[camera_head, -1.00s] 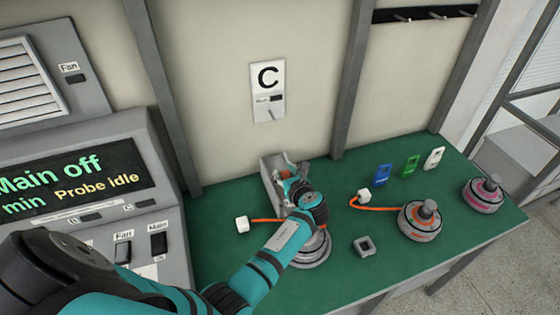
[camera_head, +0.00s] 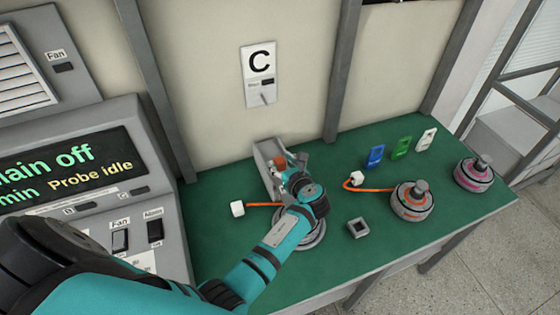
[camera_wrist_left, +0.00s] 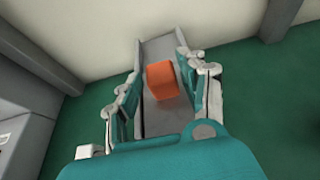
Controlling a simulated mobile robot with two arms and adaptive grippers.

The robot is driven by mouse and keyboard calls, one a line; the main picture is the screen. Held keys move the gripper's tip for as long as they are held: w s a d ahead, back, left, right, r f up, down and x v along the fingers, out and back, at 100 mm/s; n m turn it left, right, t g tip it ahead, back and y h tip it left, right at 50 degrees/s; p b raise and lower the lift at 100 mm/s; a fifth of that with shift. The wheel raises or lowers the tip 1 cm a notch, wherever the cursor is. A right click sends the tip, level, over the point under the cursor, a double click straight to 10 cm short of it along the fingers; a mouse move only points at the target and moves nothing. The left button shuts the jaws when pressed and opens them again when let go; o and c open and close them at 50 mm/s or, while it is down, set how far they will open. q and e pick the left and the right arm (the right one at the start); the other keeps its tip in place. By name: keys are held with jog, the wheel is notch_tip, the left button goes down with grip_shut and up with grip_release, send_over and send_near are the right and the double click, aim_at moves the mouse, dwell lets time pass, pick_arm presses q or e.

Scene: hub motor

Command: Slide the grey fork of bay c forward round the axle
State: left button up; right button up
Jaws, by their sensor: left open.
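A grey channel-shaped piece (camera_head: 263,158) stands below the C sign at the back of the green bench; its walls also show in the wrist view (camera_wrist_left: 152,50). I cannot tell which part of it is the fork. An orange block (camera_wrist_left: 162,82) lies in it, and a bit of this block shows in the head view (camera_head: 280,161). My left gripper (camera_wrist_left: 163,97) is open, its fingers on either side of the channel near the block. In the head view my left gripper (camera_head: 290,168) is partly hidden by its own wrist. A hub motor (camera_head: 312,240) lies under my left arm, its axle hidden. My right gripper is out of view.
A white plug (camera_head: 237,208) on an orange cable lies left of the channel. A grey square block (camera_head: 358,228), an orange-marked hub motor (camera_head: 411,203) and a pink-marked one (camera_head: 475,175) stand to the right. A control panel (camera_head: 95,190) stands at left.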

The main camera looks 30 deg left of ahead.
pick_arm(q)
jog(key=v, duration=0.5)
jog(key=shift+s+d, duration=0.1)
jog(key=shift+s, duration=0.1)
jog(key=shift+d, duration=0.1)
